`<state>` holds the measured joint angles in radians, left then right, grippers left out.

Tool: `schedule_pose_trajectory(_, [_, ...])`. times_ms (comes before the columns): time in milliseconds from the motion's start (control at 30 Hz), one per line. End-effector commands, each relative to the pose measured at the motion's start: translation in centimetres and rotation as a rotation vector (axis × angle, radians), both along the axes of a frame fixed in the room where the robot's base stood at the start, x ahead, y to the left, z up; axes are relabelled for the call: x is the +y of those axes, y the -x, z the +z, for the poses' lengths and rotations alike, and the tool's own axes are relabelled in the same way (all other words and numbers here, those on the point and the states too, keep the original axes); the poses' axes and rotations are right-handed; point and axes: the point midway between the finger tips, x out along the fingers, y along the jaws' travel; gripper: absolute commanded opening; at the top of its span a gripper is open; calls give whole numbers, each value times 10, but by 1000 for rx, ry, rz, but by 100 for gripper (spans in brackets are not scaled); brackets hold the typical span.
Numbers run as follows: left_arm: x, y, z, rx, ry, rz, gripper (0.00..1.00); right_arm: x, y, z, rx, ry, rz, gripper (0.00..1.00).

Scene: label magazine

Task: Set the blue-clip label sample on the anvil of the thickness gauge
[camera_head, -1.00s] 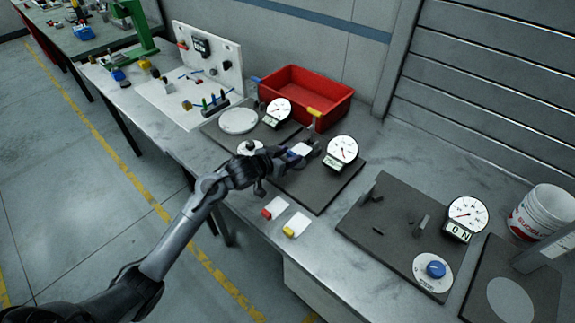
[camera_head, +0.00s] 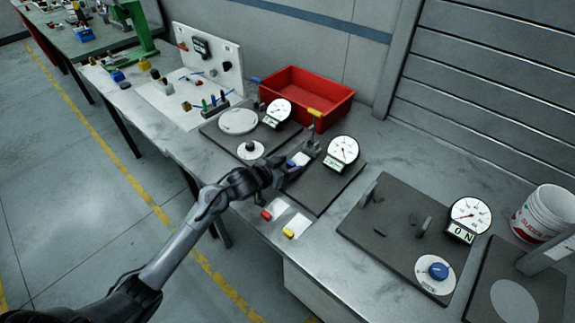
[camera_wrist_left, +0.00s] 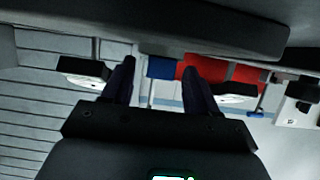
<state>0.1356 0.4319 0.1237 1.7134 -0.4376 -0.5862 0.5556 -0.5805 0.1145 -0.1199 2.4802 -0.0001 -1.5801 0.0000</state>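The label sample (camera_head: 303,158) is a small white piece with a blue clip (camera_head: 292,164), in front of the middle thickness gauge, whose white dial (camera_head: 343,149) stands on a dark base plate (camera_head: 325,186). I cannot tell whether the sample rests on the anvil, as the contact is too small to see. My left gripper (camera_head: 283,173) is at the clip side of the sample. In the left wrist view its two fingers (camera_wrist_left: 158,75) stand apart, with a blue block (camera_wrist_left: 160,67) seen between them and a gap on either side. My right gripper is out of view.
Red-clip (camera_head: 266,214) and yellow-clip (camera_head: 289,233) samples lie at the bench's front edge. A second gauge (camera_head: 279,111) stands behind left, a third (camera_head: 469,214) at right. A red bin (camera_head: 333,101) is behind; a white bucket (camera_head: 546,213) is far right.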

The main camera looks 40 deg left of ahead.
Motion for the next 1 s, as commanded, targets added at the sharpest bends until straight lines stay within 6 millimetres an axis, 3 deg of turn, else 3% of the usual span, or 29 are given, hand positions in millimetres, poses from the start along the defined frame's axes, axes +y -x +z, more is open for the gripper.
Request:
schedule_pose_trajectory(33, [0,0,0,0,0,0,67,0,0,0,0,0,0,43])
schedule_pose_trajectory(100, [0,0,1,0,0,0,77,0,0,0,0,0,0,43])
schedule_pose_trajectory(533, [1,4,6,0,0,1,77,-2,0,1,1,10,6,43])
schedule_pose_trajectory(1000, [4,77,36,1,0,1,77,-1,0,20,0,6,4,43])
